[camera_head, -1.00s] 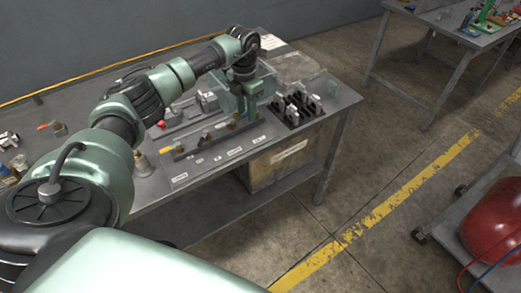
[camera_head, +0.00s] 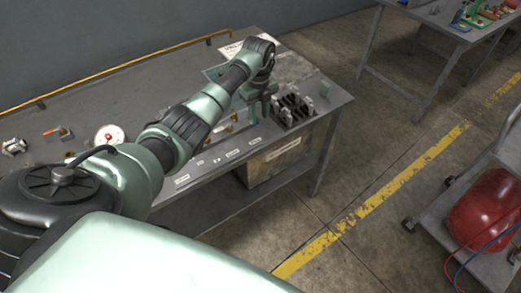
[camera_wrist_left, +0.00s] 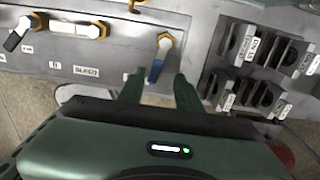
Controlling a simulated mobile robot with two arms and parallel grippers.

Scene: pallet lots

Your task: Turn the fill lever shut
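My left gripper (camera_head: 259,108) is over the right part of the workbench, at the valve strip. In the left wrist view my left gripper (camera_wrist_left: 158,92) is open, with its two green fingers spread. A lever with a blue handle and brass nut (camera_wrist_left: 156,58) points down at the gap between them. I cannot tell whether the fingers touch it. To its left are a white-handled lever (camera_wrist_left: 76,29) and a dark-handled lever (camera_wrist_left: 17,36). One label reads "BLEED" (camera_wrist_left: 86,71). No fill label is readable, so I cannot tell which is the fill lever. My right gripper is not in view.
A rack of black blocks with white tags (camera_head: 293,108) stands right of the valve strip and close to my gripper. A cardboard box (camera_head: 272,163) is under the bench. A red tank (camera_head: 484,220) is on a cart.

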